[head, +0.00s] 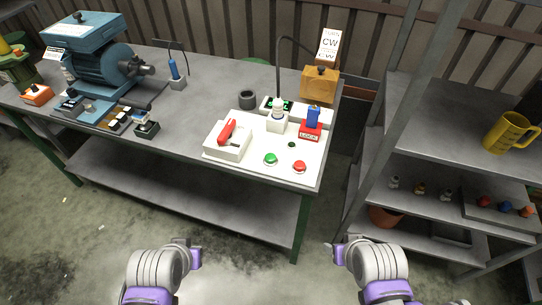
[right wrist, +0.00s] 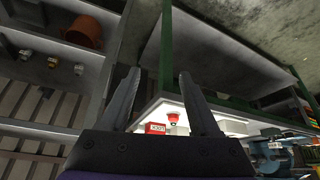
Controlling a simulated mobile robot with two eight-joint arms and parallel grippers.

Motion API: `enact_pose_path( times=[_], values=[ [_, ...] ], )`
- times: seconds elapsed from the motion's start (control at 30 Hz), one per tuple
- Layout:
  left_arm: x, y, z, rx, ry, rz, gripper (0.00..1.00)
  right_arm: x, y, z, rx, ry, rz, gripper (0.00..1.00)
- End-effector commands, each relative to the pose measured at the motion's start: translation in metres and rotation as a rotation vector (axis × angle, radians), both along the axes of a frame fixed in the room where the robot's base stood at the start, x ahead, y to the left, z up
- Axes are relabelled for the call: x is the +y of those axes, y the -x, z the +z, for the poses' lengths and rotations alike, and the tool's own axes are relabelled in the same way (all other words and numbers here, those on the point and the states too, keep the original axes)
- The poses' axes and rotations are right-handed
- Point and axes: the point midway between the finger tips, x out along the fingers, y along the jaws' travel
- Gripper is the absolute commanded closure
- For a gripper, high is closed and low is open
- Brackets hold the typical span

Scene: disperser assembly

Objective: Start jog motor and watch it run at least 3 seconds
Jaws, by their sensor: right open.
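A blue motor-driven machine (head: 98,66) stands at the back left of the workbench; it also shows in the right wrist view (right wrist: 275,158). A white panel at the bench's right end carries a green button (head: 270,159), a red button (head: 299,167) and a white box with a red lever (head: 227,131). A red block marked LOCK (head: 310,133) with a blue part on top sits behind the buttons. My right gripper (right wrist: 160,76) is open and empty, apart from the panel.
A tan box with a CW sign (head: 329,45) stands behind the panel. A dark ring (head: 248,98) lies left of it. A shelf rack at right holds a yellow mug (head: 508,132) and small parts. The bench's middle front is clear.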

Motion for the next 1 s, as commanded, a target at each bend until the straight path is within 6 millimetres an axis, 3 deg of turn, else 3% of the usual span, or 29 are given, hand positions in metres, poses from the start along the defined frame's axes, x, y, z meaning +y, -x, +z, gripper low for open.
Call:
enact_pose_path(
  times=[0.03, 0.33, 1.0],
  values=[
    [0.0, 0.0, 0.0, 0.0, 0.0, 0.0, 1.0, 0.0, 0.0, 0.0, 0.0, 0.0, 0.0, 0.45],
    [0.0, 0.0, 0.0, 0.0, 0.0, 0.0, 1.0, 0.0, 0.0, 0.0, 0.0, 0.0, 0.0, 0.99],
    [0.0, 0.0, 0.0, 0.0, 0.0, 0.0, 1.0, 0.0, 0.0, 0.0, 0.0, 0.0, 0.0, 1.0]
  ],
)
